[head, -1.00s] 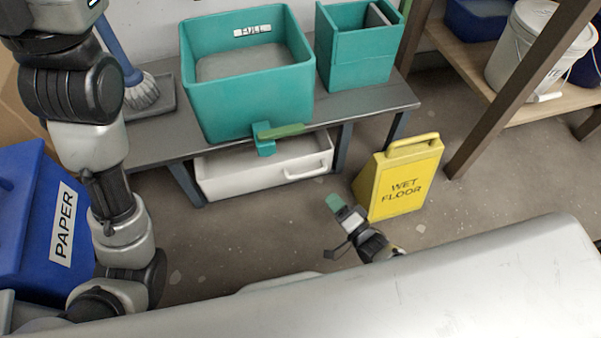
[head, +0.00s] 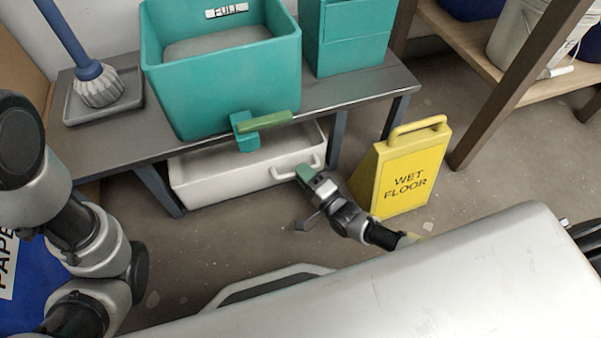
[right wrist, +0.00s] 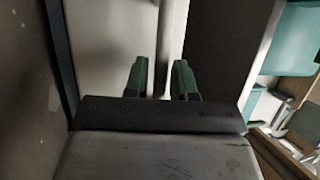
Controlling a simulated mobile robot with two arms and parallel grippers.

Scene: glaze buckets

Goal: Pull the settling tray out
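The settling tray (head: 215,178) is a white, shallow tray under the grey bench, with a bar handle (head: 296,173) on its front right. My right gripper (head: 304,173) is at that handle, its green fingertips by the right part of the bar. In the right wrist view its two green fingers (right wrist: 160,75) are apart, with the pale handle bar (right wrist: 170,40) running between them. The fingers do not look closed on it. My left arm shows at the left of the head view; its gripper is out of view.
A yellow wet floor sign (head: 408,175) stands right of my right gripper. Floor before the tray is clear.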

